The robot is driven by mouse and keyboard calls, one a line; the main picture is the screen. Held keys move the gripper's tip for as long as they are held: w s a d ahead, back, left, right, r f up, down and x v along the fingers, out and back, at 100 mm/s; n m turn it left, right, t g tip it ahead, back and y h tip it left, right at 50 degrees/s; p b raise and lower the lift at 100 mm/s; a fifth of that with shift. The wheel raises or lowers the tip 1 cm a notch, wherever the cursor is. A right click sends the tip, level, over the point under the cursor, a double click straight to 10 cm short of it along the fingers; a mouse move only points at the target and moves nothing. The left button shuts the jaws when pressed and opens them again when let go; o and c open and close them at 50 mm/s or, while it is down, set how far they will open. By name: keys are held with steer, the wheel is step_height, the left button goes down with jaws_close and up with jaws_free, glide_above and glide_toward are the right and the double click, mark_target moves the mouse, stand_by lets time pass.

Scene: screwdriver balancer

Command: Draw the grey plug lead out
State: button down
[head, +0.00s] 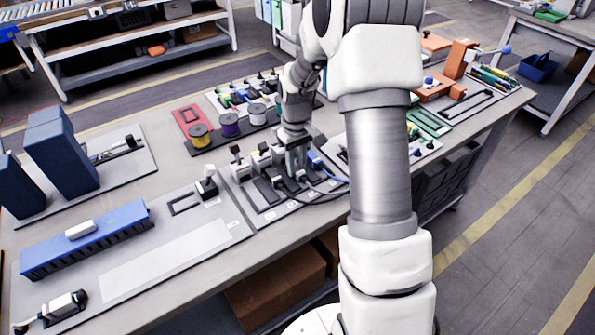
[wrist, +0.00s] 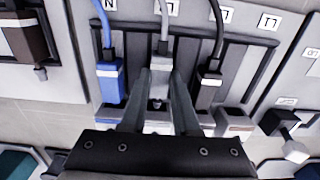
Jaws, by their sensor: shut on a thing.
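The grey plug (wrist: 160,72) sits in the middle of a dark panel in the wrist view, its grey lead (wrist: 163,18) running up and away from it. My gripper (wrist: 161,92) has its two fingers on either side of the grey plug and is shut on it. A blue plug (wrist: 108,82) with a blue lead is on its left and a black plug (wrist: 209,88) with a black lead is on its right. In the head view my gripper (head: 297,168) reaches down over the socket panel (head: 262,212); the grey plug is mostly hidden there.
Thread-like spools, the nearest yellow (head: 199,136), stand behind the panel. A blue rail block (head: 85,240) lies on the left of the table (head: 150,185). Labelled white tags (wrist: 227,14) line the panel. Neighbouring plugs stand close beside my fingers.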

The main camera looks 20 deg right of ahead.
steer(key=shift+s, duration=0.2)
steer(key=shift+s+d, duration=0.15)
steer(key=shift+s, duration=0.2)
steer(key=shift+s, duration=0.1)
stand_by(0.5)
steer(key=c, duration=0.6)
jaws_free()
steer(key=shift+c, duration=0.2)
steer(key=shift+r+p, duration=2.65)
steer(key=shift+r, duration=0.85)
